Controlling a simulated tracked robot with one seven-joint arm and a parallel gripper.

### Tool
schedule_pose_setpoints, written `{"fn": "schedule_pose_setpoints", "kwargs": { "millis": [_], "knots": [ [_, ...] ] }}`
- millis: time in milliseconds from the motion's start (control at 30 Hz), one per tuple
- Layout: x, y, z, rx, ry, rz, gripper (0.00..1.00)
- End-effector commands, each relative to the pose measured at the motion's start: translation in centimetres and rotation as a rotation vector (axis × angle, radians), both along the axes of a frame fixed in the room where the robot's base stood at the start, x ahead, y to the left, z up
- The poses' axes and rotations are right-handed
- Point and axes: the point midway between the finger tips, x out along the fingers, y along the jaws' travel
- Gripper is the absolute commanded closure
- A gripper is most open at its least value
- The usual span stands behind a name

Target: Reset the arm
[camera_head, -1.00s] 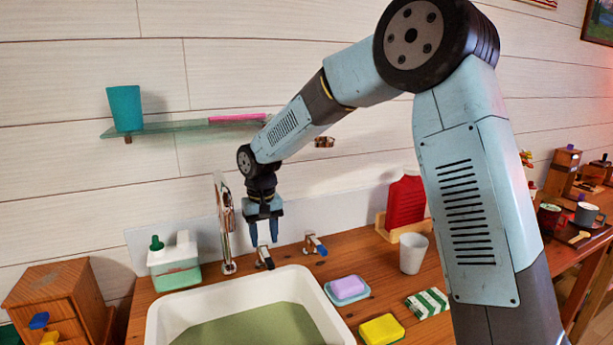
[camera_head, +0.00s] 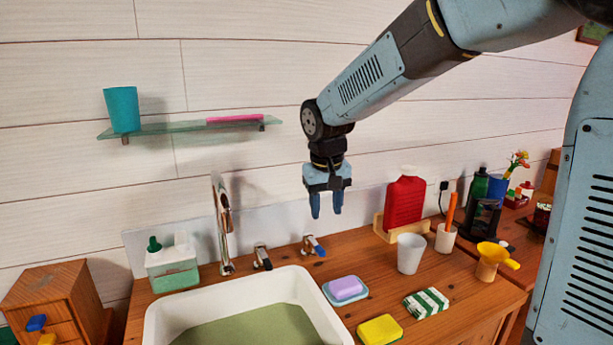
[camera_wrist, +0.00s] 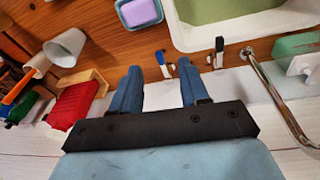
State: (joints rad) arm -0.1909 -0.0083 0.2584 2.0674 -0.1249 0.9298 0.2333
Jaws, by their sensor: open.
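My gripper (camera_head: 326,205) hangs above the back of the wooden counter, pointing down, right of the faucet and left of the red bottle. Its two blue fingers are apart with nothing between them. In the wrist view my gripper (camera_wrist: 157,88) also shows open and empty, with the two tap handles beyond the fingertips. My arm reaches in from the upper right of the head view, its upper link large along the right edge and hiding what is behind it.
A white sink (camera_head: 165,322) fills the lower left, with a faucet (camera_head: 222,225) behind it. A red bottle (camera_head: 404,203), white cup (camera_head: 410,254), purple soap (camera_head: 346,287) and yellow sponge (camera_head: 380,329) stand right. A glass shelf (camera_head: 185,128) holds a teal cup (camera_head: 122,108).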

Motion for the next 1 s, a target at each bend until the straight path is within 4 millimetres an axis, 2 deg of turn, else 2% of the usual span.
{"fn": "schedule_pose_setpoints", "kwargs": {
  "millis": [100,400,700,900,1000],
  "knots": [
    [-2.1,-3.1,1.9,0.006,-0.041,-0.036,0.55],
    [-7.9,-9.9,4.9,0.028,-0.129,-0.118,0.55],
    [-14.6,-15.3,5.9,0.066,-0.22,-0.197,0.55],
    [-18.6,-17.7,5.5,0.097,-0.274,-0.239,0.55],
    [-20.0,-18.4,5.2,0.108,-0.292,-0.25,0.55]
  ]
}}
